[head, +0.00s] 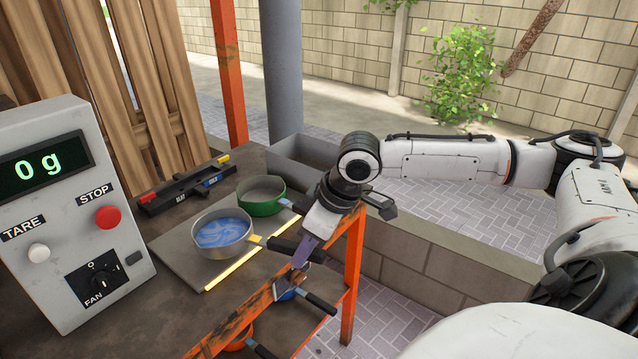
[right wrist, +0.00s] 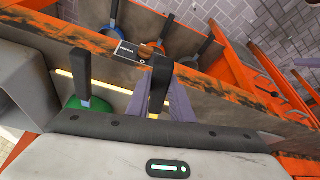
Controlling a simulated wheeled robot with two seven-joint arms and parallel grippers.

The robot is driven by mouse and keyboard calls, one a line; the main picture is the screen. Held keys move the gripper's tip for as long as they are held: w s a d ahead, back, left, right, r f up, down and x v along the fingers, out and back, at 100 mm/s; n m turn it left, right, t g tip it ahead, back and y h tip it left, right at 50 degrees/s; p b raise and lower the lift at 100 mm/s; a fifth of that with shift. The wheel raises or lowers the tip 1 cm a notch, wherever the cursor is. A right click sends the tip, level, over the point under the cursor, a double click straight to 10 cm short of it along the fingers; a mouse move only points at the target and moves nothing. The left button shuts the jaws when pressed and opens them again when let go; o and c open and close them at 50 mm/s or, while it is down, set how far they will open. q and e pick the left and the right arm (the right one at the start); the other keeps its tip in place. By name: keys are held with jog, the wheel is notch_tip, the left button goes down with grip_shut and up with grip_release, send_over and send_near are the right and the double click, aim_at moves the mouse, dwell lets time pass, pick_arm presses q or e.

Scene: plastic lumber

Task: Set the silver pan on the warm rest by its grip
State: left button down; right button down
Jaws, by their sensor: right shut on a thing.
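The silver pan (head: 222,233) holds swirling blue contents and has a yellow joint and a black grip. It appears level over the grey plate with a glowing yellow strip (head: 248,264), which looks like the warm rest; I cannot tell whether it touches. My right gripper (head: 299,256) is shut on the pan's black grip at the table's front edge. In the right wrist view the grip (right wrist: 159,80) stands beside a purple finger, and the pan's bowl is hidden by my gripper. My left gripper is not in view.
A green pan (head: 262,196) sits close behind the silver pan. A scale box (head: 65,215) reading "0 g" stands at left. Blue (head: 288,294) and orange (head: 238,344) pans are below the table edge. An orange post (head: 353,270) stands at right.

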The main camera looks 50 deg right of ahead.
aim_at(277, 240)
jog(key=w, duration=0.2)
jog(key=w+a, duration=0.1)
jog(key=w, duration=0.1)
jog(key=w+a, duration=0.1)
jog(key=shift+w+f+b, duration=0.15)
jog(key=shift+w+b, duration=0.2)
jog(key=shift+w, duration=0.05)
jog(key=shift+w+a+f, duration=0.1)
jog(key=shift+w+f, duration=0.05)
jog(key=shift+f, duration=1.1)
jog(key=c, duration=1.5)
grip_release()
jog(key=shift+f, duration=0.1)
jog(key=shift+s, duration=0.2)
jog(key=v, duration=1)
jog(key=shift+r, duration=0.2)
